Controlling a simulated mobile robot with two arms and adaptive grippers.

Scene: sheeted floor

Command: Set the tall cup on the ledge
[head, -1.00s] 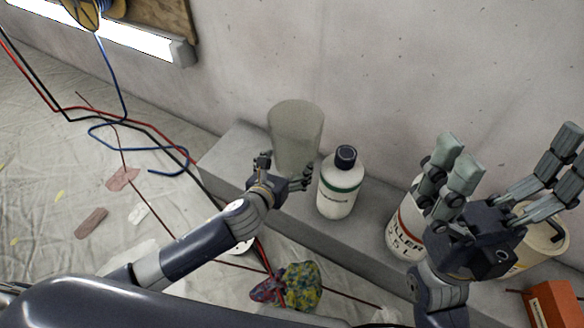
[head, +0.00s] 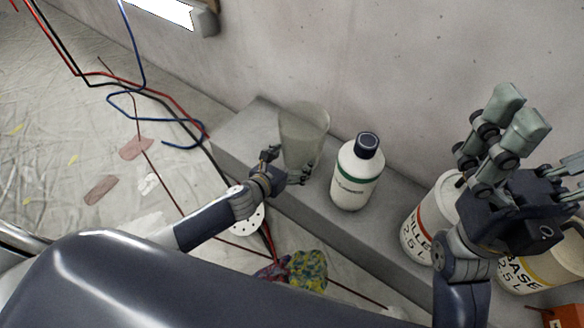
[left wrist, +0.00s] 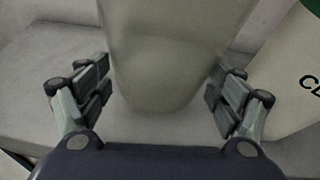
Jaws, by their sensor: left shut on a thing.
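The tall cup (head: 304,128) is translucent grey-green and stands upright over the left part of the grey ledge (head: 240,138), against the wall. I cannot tell whether its base touches the ledge. My left gripper (head: 289,166) is shut on the cup's lower part, with a finger on each side. In the left wrist view the cup (left wrist: 165,55) fills the space between the fingers (left wrist: 160,88), its rim out of frame. My right gripper (head: 540,140) is open and empty, with fingers spread, in front of the ledge's right part; its far fingers are partly cut off.
A white bottle with a dark cap (head: 357,175) stands on the ledge close to the cup's right. A filler tub (head: 417,232) and a base tub (head: 525,272) stand farther right. A colourful rag (head: 308,270) and cables (head: 180,130) lie on the sheeted floor.

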